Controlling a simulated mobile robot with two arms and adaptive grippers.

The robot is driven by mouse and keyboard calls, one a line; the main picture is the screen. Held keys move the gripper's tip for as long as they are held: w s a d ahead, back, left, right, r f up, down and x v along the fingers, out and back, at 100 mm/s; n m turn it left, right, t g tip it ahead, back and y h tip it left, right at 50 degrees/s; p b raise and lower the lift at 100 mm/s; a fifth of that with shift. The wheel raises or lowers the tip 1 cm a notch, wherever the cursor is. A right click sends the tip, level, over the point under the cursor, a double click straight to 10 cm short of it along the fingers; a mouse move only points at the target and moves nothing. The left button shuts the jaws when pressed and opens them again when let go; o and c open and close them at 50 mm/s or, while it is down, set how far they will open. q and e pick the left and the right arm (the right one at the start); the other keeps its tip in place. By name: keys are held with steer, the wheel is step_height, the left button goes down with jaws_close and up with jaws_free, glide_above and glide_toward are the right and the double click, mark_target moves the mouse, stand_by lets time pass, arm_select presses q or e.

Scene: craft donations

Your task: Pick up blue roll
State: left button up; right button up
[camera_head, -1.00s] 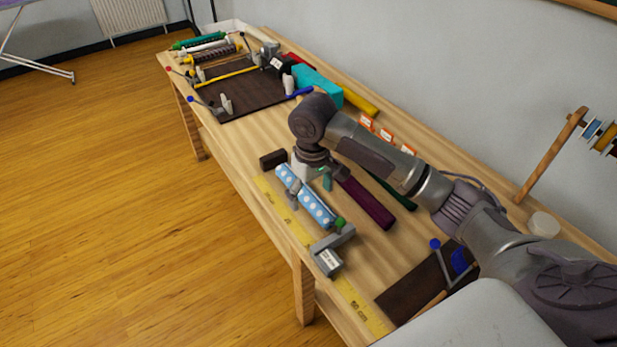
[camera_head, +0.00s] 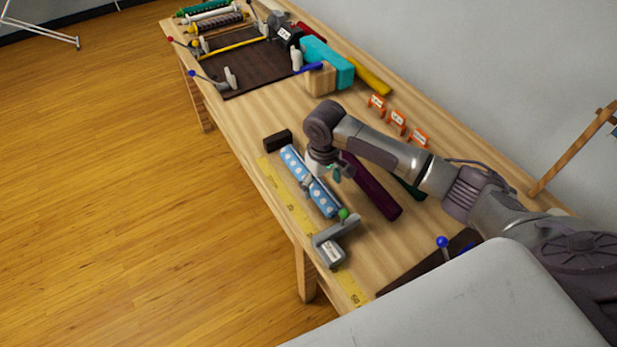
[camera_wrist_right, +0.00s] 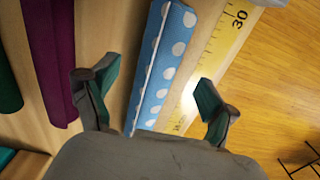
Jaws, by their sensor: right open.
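The blue roll with white dots (camera_head: 310,180) lies on the wooden table near its front edge, beside a yellow ruler. My right gripper (camera_head: 325,178) hangs over the roll and hides part of its middle. In the right wrist view the roll (camera_wrist_right: 163,62) runs between the two spread fingers of the right gripper (camera_wrist_right: 150,98), which is open and empty. Whether the fingertips reach down to the roll's level, I cannot tell. My left gripper is not in view.
The yellow ruler (camera_head: 291,208) lies along the front edge. A grey clamp-like stand with a green knob (camera_head: 334,243) is at the roll's near end, and a dark block (camera_head: 278,140) at its far end. A purple roll (camera_head: 372,187) lies to the right.

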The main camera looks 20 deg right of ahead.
mark_target(321, 189)
step_height(321, 189, down, 3)
steer(key=shift+r, duration=0.2)
steer(key=shift+f, duration=0.45)
steer(key=shift+c, duration=0.2)
steer(key=c, duration=1.3)
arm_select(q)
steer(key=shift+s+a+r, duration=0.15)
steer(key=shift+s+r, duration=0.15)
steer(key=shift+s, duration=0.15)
arm_select(e)
steer(key=shift+c, duration=0.2)
